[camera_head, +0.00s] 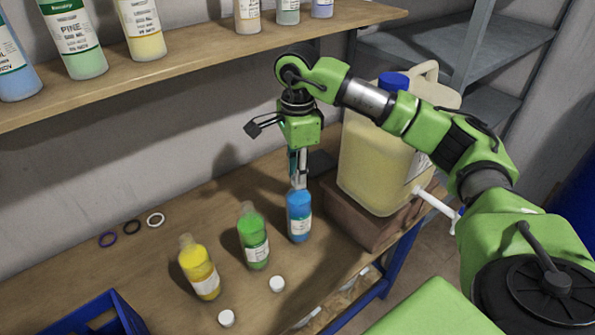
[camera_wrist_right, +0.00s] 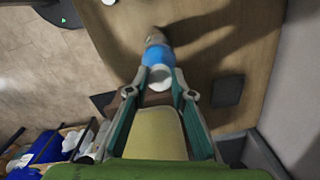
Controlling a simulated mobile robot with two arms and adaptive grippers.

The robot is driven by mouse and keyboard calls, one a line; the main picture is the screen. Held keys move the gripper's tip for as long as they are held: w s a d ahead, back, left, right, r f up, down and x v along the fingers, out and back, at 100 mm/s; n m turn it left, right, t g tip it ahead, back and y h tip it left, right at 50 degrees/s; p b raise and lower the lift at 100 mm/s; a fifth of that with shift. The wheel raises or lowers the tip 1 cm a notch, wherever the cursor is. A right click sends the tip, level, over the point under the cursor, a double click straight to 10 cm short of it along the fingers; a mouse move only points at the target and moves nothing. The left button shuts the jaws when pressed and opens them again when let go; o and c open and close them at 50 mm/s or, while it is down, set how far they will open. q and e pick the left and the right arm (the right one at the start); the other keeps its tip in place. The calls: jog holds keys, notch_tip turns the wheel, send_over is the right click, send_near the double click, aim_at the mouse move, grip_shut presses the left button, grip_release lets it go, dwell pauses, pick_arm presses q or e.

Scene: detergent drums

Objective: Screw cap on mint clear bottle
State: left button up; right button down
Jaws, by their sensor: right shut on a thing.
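My right gripper (camera_head: 299,180) points down over the blue bottle (camera_head: 299,222) and is shut on a white cap (camera_wrist_right: 161,81) at the bottle's neck. In the right wrist view, the fingertips (camera_wrist_right: 160,84) flank the cap, with the blue bottle (camera_wrist_right: 157,55) directly behind it. The bottle stands upright on the wooden bench. How far the cap sits on the neck cannot be told. A green bottle (camera_head: 254,240) and a yellow bottle (camera_head: 200,270) stand to its left, uncapped. The labels are too small to read. My left gripper is out of view.
Two loose white caps (camera_head: 277,284) (camera_head: 226,318) lie near the bench's front edge. Several rings (camera_head: 132,227) lie at the left. A large yellowish jug (camera_head: 372,165) with a tap stands on a brown block (camera_head: 345,215) to the right. A shelf (camera_head: 200,50) hangs above.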

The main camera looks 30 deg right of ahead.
jog(key=shift+f+m, duration=0.15)
jog(key=shift+m, duration=0.95)
jog(key=shift+m, duration=0.7)
jog(key=m, duration=0.4)
jog(key=shift+p, duration=0.3)
jog(key=c, duration=2)
grip_release()
jog(key=shift+o, duration=0.2)
jog(key=shift+w, duration=0.15)
jog(key=shift+r, duration=0.2)
